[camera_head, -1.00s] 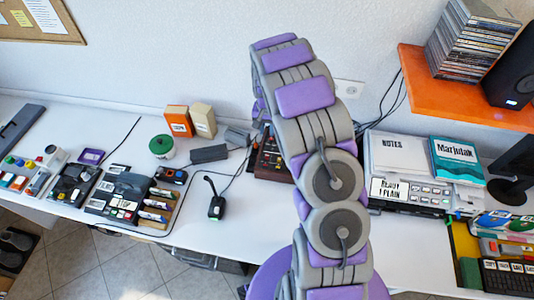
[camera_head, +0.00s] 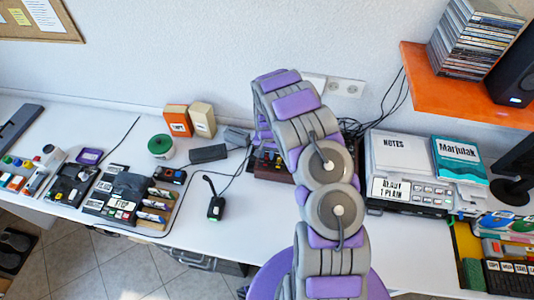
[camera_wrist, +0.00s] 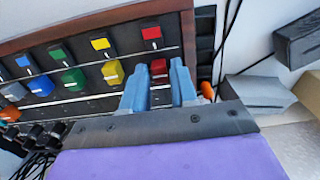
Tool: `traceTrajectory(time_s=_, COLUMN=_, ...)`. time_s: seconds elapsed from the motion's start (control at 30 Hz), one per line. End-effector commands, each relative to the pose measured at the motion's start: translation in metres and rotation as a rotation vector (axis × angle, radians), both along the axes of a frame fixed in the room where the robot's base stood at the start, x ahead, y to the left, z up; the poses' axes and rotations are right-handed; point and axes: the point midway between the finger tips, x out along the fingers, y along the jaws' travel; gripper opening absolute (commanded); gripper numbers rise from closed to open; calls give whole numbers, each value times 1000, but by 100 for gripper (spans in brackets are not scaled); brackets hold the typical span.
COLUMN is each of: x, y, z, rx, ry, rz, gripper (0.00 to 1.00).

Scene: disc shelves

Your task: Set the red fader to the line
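In the wrist view, the red fader (camera_wrist: 158,67) is the rightmost of a row of coloured knobs on a dark panel (camera_wrist: 127,42) with a wooden frame. A thin white line crosses the panel just above the knobs, below the red square (camera_wrist: 151,33). The red fader sits below this line. My gripper (camera_wrist: 159,68) is open, its two blue fingers on either side of the red fader. Whether a finger touches it I cannot tell. In the head view, my arm hides most of the panel box (camera_head: 270,165), and my gripper is hidden.
Yellow (camera_wrist: 112,73), green (camera_wrist: 73,80) and blue (camera_wrist: 40,85) knobs stand left of the red one. An orange piece (camera_wrist: 207,90) and cables lie right of the panel. On the desk, a black box (camera_head: 208,153) stands left and a notes-topped machine (camera_head: 410,188) right.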

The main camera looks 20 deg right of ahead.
Motion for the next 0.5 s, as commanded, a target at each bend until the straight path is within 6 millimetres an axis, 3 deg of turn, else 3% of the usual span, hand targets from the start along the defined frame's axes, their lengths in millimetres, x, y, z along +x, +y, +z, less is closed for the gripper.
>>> traceTrajectory(time_s=0.27, x=0, y=0, z=-1, rx=-1, ry=-1, rz=0, gripper=27)
traceTrajectory(time_s=0.5, x=0, y=0, z=-1, rx=-1, ry=-1, rz=1, gripper=4)
